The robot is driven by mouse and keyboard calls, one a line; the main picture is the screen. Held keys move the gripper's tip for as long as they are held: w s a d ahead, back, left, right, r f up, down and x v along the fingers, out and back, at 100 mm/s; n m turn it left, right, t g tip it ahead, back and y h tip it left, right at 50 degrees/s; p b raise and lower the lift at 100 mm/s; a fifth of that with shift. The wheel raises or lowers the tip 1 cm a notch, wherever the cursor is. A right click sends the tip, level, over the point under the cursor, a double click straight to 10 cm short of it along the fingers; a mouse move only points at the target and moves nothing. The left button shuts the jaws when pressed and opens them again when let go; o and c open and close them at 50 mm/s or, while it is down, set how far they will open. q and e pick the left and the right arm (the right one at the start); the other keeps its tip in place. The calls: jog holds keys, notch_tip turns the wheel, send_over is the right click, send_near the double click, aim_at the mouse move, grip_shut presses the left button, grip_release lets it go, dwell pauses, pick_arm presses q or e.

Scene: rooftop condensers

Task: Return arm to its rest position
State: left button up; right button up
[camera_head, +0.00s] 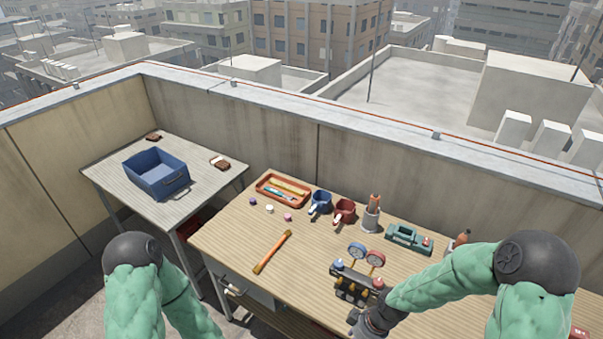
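My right arm (435,286) comes in at the lower right and reaches left across the front of the long wooden table (225,238). Its dark wrist and gripper (366,322) are at the bottom edge, just in front of the manifold gauge set (352,284). The fingers are too small and partly hidden, so I cannot tell if they are open or touching anything. My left arm (135,295) shows at the lower left with its elbow up; its gripper is out of view.
The table holds a red tray (284,188), blue mug (320,203), red mug (344,211), grey cup (371,220), green tool (409,238) and orange-handled tool (272,252). A blue bin (157,174) stands on the left side table. A parapet wall (280,140) closes the back.

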jog(key=s+a+f+m+b, duration=0.1)
jog(key=s+a+f+m, duration=0.1)
jog(key=s+f+m, duration=0.2)
jog(key=s+a+f+m+b, duration=0.2)
jog(key=s+a+f+m, duration=0.1)
jog(key=f, duration=0.7)
jog(key=shift+s+f+m+y, duration=0.3)
jog(key=shift+s+m+y, duration=0.1)
jog(key=shift+s+m, duration=0.4)
